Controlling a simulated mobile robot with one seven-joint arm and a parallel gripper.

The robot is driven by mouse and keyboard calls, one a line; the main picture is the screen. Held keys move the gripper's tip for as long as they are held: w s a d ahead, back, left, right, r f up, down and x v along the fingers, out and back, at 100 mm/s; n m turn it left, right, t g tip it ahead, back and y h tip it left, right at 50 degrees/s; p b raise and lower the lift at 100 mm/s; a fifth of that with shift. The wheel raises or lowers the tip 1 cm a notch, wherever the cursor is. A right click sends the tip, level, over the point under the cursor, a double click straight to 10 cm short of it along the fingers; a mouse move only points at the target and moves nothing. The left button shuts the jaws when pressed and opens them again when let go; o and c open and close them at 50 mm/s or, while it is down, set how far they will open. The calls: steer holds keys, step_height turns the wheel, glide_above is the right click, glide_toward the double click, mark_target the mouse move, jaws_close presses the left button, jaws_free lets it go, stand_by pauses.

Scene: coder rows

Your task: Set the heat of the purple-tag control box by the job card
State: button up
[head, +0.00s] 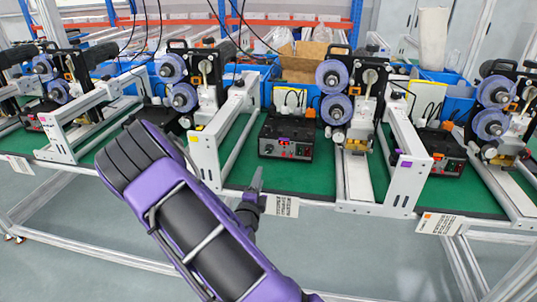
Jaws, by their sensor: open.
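A black control box (286,138) with a lit red display and small knobs sits on the green bench mat at the middle station. A purple tag (405,164) is on the white end frame right of that station; I cannot tell for sure which box it belongs to. A white printed card (281,206) hangs at the bench's front edge below the middle box; its text is too small to read. My gripper (256,186) is open and empty, in front of the bench edge just left of that card, apart from the box. My purple arm hides part of the bench.
Another control box (438,150) stands at the right station, with an orange-marked card (439,223) below it. White end frames (205,155) and machines with purple reels (333,92) flank the middle box. Blue bins stand behind. Green mat lies clear before the middle box.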

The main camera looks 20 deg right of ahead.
mark_target(269, 151)
steer(key=b+x, duration=0.1)
steer(key=x, duration=1.3)
steer(key=shift+w+d, duration=0.15)
steer(key=shift+w, duration=0.1)
jaws_close()
